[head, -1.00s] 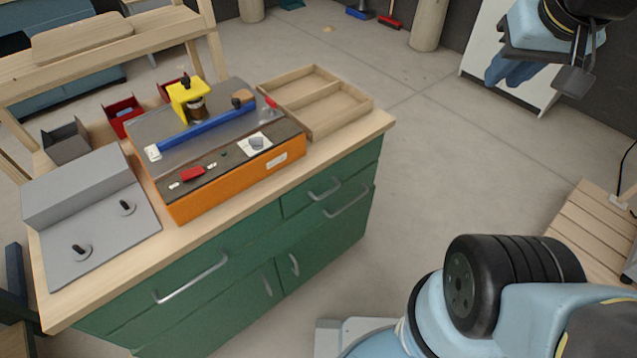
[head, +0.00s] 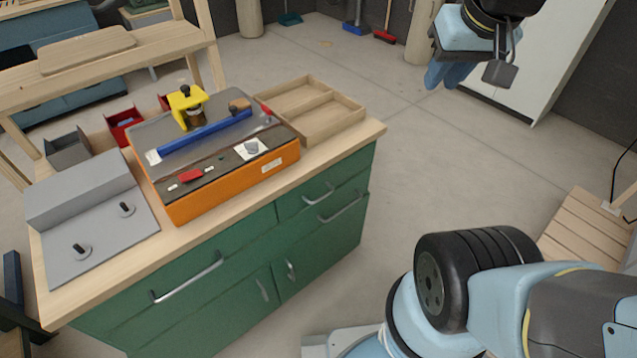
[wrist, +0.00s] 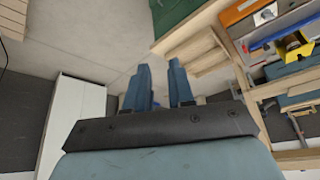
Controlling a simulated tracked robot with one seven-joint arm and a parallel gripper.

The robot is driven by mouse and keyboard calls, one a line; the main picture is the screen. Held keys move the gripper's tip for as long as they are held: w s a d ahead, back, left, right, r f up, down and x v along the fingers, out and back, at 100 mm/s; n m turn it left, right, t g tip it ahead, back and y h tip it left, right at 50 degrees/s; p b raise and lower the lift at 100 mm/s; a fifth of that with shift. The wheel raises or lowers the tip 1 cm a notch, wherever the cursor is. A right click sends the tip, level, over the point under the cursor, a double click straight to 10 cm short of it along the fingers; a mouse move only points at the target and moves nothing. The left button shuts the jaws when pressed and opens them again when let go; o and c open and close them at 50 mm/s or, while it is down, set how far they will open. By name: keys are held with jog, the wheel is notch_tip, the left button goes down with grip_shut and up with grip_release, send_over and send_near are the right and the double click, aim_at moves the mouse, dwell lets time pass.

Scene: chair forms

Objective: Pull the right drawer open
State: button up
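The green cabinet (head: 240,245) stands under the workbench top at left in the head view. Its right drawer (head: 325,190) is shut, flush with the front, with a grey bar handle (head: 318,194) near its middle. A second bar handle (head: 342,208) sits just below it. My gripper (head: 445,80) is at the upper right of the head view, well away from the handle, above the floor beyond the bench. In the wrist view its two blue fingers (wrist: 160,75) stand apart with nothing between them. The wrist view shows only a green corner of the cabinet.
A wooden tray (head: 312,108) and an orange machine (head: 235,180) stand on the bench top. The left drawer handle (head: 187,278) is farther left. A white cabinet (head: 535,60) is at the back right, and a slatted wooden platform (head: 585,230) at the right. Open floor lies right of the bench.

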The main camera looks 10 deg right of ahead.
aim_at(325, 196)
jog(key=w+a+f+g+y, duration=0.3)
jog(key=w+f+g+y, duration=0.4)
jog(key=w+f, duration=0.9)
jog(key=w+f+m+g+y, duration=0.15)
jog(key=f+y, duration=0.25)
jog(key=f, duration=1)
jog(key=w+f+m+g+y, duration=0.1)
jog(key=w+f+m+y, duration=0.2)
jog(key=f, duration=1.1)
jog(key=shift+n+y, duration=0.3)
jog(key=shift+n, duration=0.35)
jog(key=x, duration=1.4)
jog(key=shift+w, duration=0.1)
jog(key=shift+c, duration=0.4)
grip_shut()
